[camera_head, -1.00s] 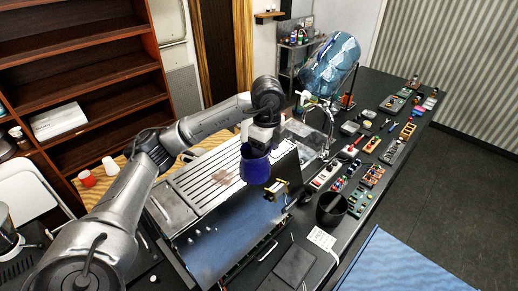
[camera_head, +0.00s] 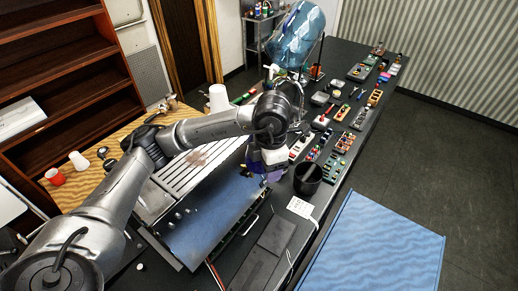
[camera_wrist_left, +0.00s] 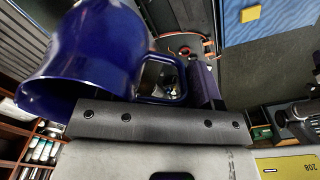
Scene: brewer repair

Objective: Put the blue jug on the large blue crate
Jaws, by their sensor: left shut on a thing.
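The blue jug (camera_wrist_left: 95,50) fills the upper left of the left wrist view, with its handle against the jaw. My left gripper (camera_head: 270,168) is shut on the jug. In the head view only a bit of the jug (camera_head: 275,176) shows, mostly hidden by the wrist. The gripper is above the worktop, by the right end of the opened machine. The large blue crate (camera_head: 375,245) is at the lower right of the head view, beyond the worktop's edge. Only its wavy blue top shows clearly. The jug is apart from it. My right gripper is out of view.
A black cup (camera_head: 308,180) stands on the dark worktop, right of my gripper. A white card (camera_head: 300,207) lies in front of it. Parts trays (camera_head: 335,167) line the worktop farther back. The crate's visible top is clear.

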